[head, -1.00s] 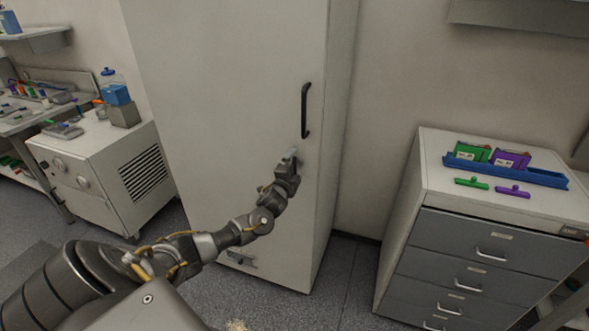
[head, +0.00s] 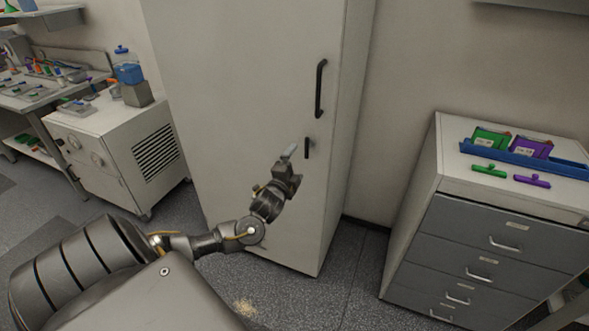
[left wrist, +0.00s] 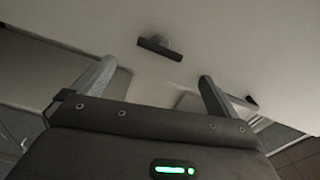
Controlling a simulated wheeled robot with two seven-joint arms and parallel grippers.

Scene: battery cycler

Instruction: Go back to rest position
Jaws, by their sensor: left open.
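My left gripper (head: 289,153) is raised in front of a tall white cabinet (head: 235,80), below its long dark handle (head: 319,88). A small dark latch (head: 307,148) on the cabinet shows just right of the fingertips. In the left wrist view the two fingers of my left gripper (left wrist: 157,70) stand wide apart with nothing between them. A dark handle-like piece (left wrist: 160,47) lies beyond the fingertips, apart from them. The cabinet door looks shut. My right gripper is in neither view.
A drawer unit (head: 470,185) at the right carries a blue tray (head: 560,165), green and purple packs, and a green and a purple clip-like piece. A white vented box unit (head: 120,160) stands at the left beside a bench. Grey floor (head: 290,285) is open in front of the cabinet.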

